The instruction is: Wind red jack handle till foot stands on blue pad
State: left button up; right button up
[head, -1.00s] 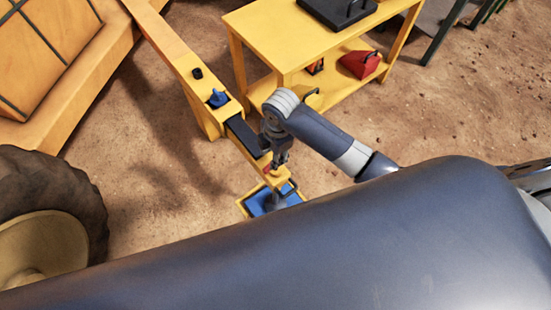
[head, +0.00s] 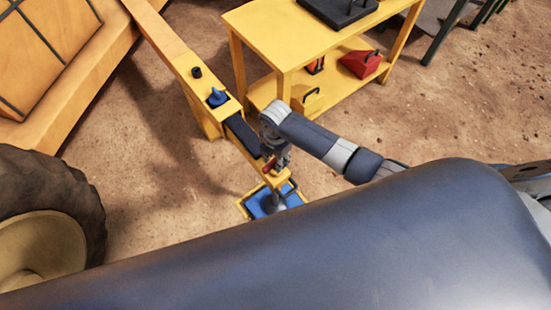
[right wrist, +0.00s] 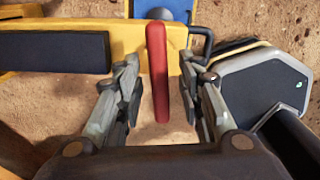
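The red jack handle (right wrist: 158,75) lies between the two fingers of my right gripper (right wrist: 162,92) in the right wrist view. The fingers are open, with a gap on each side of the handle. In the head view the right gripper (head: 281,164) is at the end of the yellow outrigger beam (head: 262,172), and a bit of the red handle (head: 269,164) shows beside it. Below, the grey foot (head: 278,202) is over the blue pad (head: 257,203); I cannot tell if they touch. The blue pad also shows at the top of the right wrist view (right wrist: 168,8). My left gripper is out of view.
A yellow bench (head: 270,34) with a red item (head: 360,64) on its lower shelf stands behind my right arm. A large tyre (head: 85,200) is at the left. A blue knob (head: 217,97) sits on the beam. Bare dirt lies between tyre and beam.

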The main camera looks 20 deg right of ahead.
jog(key=shift+f, duration=0.1)
grip_shut()
dwell(0.3)
jog(key=m+p, duration=0.2)
jog(key=shift+r+p, duration=0.2)
jog(key=shift+p, duration=0.1)
jog(key=m+p, duration=0.2)
jog(key=m, duration=0.1)
jog(key=shift+m+p, duration=0.4)
jog(key=m+p, duration=0.2)
jog(key=m, duration=0.1)
jog(key=shift+f+m, duration=0.1)
jog(key=shift+m, duration=0.2)
jog(key=shift+f+m+p, duration=0.1)
jog(key=shift+m+p, duration=0.5)
jog(key=shift+m, duration=1.1)
